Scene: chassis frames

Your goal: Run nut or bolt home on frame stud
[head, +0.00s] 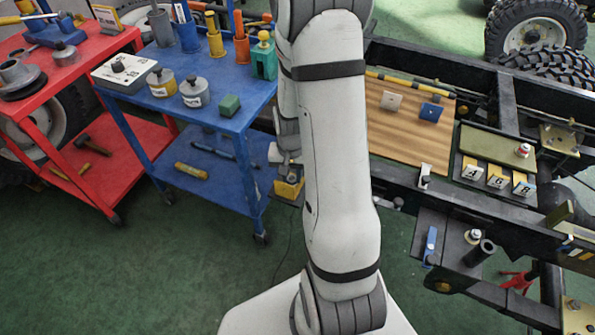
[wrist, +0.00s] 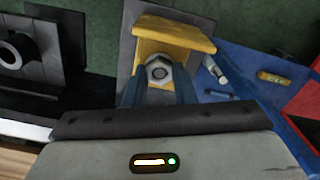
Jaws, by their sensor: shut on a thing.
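In the wrist view, a silvery hex nut or bolt head (wrist: 158,71) with a rounded centre sits between the two blue fingers of my gripper (wrist: 159,82). The gripper is shut on it. The hex piece is in front of a yellow bracket (wrist: 173,38) mounted on a grey plate. I cannot tell whether it touches the bracket, and the stud itself is hidden. The yellow bracket also shows in the head view (head: 288,189), just left of my arm. My fingers cannot be made out there.
A small white cylinder (wrist: 215,71) is right of the bracket. A blue cart (head: 228,128) with tools and tins stands close on the left, with a red cart (head: 112,45) beyond. The dark chassis rail (head: 397,178) and a wooden board (head: 405,125) are on the right.

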